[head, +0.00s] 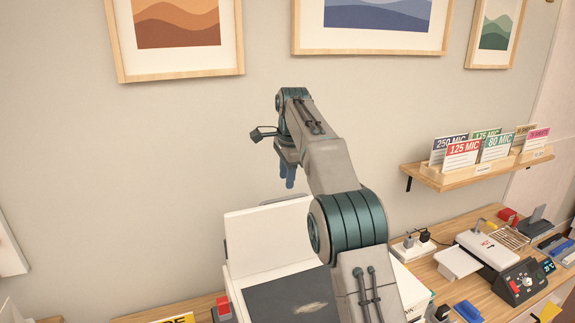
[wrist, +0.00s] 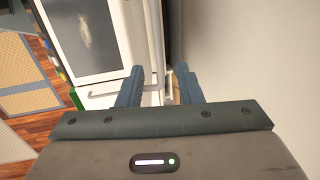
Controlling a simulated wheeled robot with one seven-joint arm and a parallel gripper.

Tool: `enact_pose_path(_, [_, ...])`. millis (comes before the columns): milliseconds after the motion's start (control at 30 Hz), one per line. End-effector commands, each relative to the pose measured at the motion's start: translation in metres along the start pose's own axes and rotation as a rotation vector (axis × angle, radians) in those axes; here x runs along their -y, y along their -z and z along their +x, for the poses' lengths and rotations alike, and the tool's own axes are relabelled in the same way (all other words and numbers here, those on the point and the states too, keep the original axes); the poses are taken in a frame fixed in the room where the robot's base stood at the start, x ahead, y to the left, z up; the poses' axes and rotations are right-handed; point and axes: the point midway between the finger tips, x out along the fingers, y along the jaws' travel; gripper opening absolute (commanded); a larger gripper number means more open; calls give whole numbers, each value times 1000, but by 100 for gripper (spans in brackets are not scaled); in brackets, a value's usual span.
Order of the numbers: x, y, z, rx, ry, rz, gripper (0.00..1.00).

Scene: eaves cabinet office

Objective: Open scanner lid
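The scanner stands on the desk at lower centre in the head view, with its dark glass bed (head: 285,300) exposed. Its white lid (head: 265,238) stands raised, roughly upright, at the back of the bed. My gripper (head: 288,184) hangs fingers down just above the lid's top edge, near the wall. In the wrist view the dark bed (wrist: 80,35) is at upper left, and a narrow white strip, apparently the lid (wrist: 154,30), runs beside it. My blue fingers (wrist: 160,68) are apart with nothing held between them. My arm hides the scanner's right part.
A wall is close behind the gripper and fills the right of the wrist view (wrist: 240,60). To the right are a power strip (head: 413,246), a white laminator-like machine (head: 488,248) and a dark control box (head: 520,284). A shelf (head: 480,176) holds labelled packs.

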Motion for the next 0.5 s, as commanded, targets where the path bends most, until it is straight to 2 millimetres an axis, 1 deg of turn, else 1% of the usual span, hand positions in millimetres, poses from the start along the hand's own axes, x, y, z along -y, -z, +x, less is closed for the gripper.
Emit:
enact_pose_path(33, [1, 0, -10, -1, 3, 0, 33])
enact_pose_path(67, [0, 0, -15, -1, 2, 0, 33])
enact_pose_path(200, [1, 0, -26, 0, 1, 0, 33])
enact_pose_path(333, [0, 0, -34, 0, -1, 0, 33])
enact_pose_path(500, [0, 0, -40, 0, -2, 0, 33])
